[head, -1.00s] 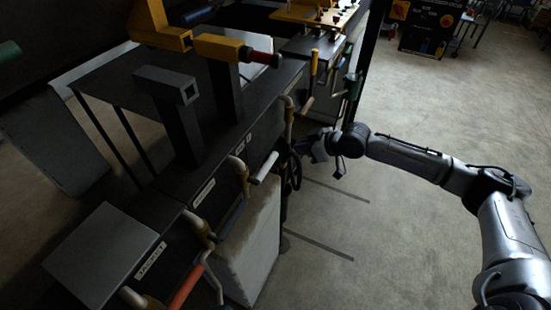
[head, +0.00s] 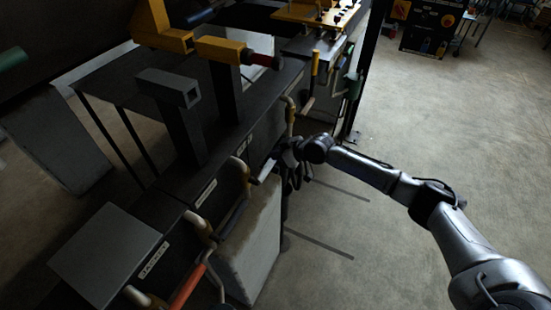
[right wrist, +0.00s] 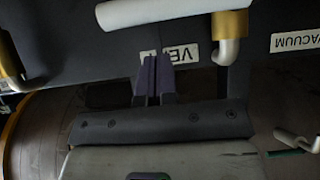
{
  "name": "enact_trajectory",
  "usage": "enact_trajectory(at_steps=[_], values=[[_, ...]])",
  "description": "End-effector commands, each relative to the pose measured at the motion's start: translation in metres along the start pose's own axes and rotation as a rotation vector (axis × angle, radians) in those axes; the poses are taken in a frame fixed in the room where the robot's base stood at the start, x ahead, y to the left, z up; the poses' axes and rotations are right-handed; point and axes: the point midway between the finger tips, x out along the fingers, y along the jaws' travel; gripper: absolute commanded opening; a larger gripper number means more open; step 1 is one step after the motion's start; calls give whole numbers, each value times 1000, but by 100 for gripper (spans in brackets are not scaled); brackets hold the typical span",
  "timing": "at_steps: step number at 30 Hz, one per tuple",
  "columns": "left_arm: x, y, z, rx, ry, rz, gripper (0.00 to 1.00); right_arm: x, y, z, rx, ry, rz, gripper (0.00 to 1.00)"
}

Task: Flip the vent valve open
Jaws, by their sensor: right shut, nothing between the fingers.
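The vent valve shows in the right wrist view as a white lever handle (right wrist: 165,12) lying across the top, with a brass collar (right wrist: 229,24) at its right end. A label reading "VE…" (right wrist: 182,55) sits below the handle, partly covered by my fingers. My right gripper (right wrist: 157,62) is shut and empty, its tips just below the handle, with a visible gap in the picture. In the head view my right gripper (head: 286,158) is at the bench front, beside the white handle (head: 269,167), partly hiding the area. My left gripper is not in view.
A "VACUUM" label (right wrist: 297,41) is to the right in the wrist view. Other valves line the bench front, one with a red handle (head: 188,286). A pale panel (head: 250,245) stands below. Open floor (head: 400,260) lies to the right.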

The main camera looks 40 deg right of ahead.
Motion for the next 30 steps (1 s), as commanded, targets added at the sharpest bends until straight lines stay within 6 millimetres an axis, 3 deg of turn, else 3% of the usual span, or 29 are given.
enact_trajectory(at_steps=[9,23,30], values=[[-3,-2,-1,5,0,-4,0,19,0,21,2,-2,-1,0],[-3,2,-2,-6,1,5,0,21,0,24,2,-2,-1,0],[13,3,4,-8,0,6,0,36,-8,22,23,-1,-40,0]])
